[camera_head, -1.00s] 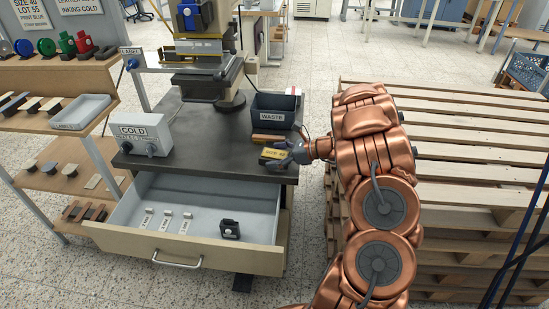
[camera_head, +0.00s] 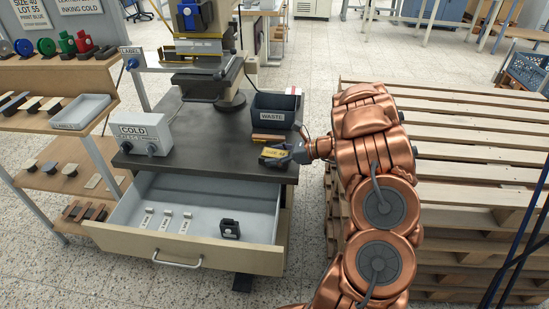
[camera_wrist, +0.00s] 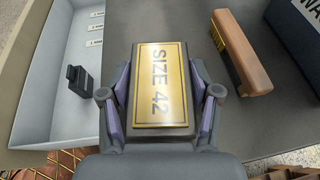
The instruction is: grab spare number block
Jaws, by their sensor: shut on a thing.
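My gripper (camera_head: 284,155) is over the front right of the dark bench top. It is shut on a dark block with a yellow plate reading "SIZE 42" (camera_wrist: 160,85). The block lies between the two fingers in the wrist view, and its yellow plate also shows in the head view (camera_head: 273,153). I cannot tell whether the block touches the bench. A small black block (camera_head: 230,229) sits in the open drawer (camera_head: 190,245). It also shows in the wrist view (camera_wrist: 80,90). Which of these is the spare number block is not labelled in view.
A brown-handled piece (camera_wrist: 242,55) lies right of the block, in front of the WASTE bin (camera_head: 273,112). Several small labelled pieces lie in the drawer. The COLD control box (camera_head: 146,135) is at left on the bench, the press behind. Pallets (camera_head: 470,170) stand at right.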

